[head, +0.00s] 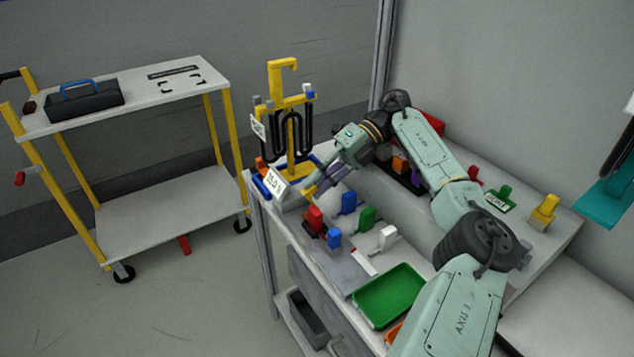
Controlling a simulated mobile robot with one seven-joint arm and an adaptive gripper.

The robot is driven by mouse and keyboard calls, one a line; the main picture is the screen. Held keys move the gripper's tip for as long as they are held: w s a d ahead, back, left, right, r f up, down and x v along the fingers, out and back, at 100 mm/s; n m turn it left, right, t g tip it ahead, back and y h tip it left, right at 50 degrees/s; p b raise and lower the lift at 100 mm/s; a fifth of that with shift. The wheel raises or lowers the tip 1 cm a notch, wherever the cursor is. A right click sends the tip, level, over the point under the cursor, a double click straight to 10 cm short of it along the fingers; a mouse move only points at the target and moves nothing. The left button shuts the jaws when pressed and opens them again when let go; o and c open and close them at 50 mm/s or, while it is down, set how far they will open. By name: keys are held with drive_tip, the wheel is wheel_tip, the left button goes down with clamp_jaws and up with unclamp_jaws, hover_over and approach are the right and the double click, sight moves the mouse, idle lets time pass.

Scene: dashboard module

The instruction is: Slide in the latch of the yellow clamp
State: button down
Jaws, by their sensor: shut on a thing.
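A small yellow piece (310,192), which looks like the yellow clamp, is at the back left of the workbench, beside the row of coloured clamps. My gripper (317,187) reaches down to it from the upper right, and its fingers are shut on it. The fingers hide part of the piece, and its latch is too small to make out. Another yellow clamp-like block (543,211) stands at the right end of the bench, well apart from my gripper.
Red (315,217), blue (348,203), green (367,217) and white (388,238) clamps stand close by. A yellow stand with black hoses (290,120) rises behind. A green tray (388,296) lies at the front. A cart (160,205) stands left, across open floor.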

drive_tip(key=c, duration=1.6)
unclamp_jaws()
drive_tip(key=shift+o, duration=0.2)
drive_tip(key=shift+r, duration=0.1)
wheel_tip(320, 180, up, 10)
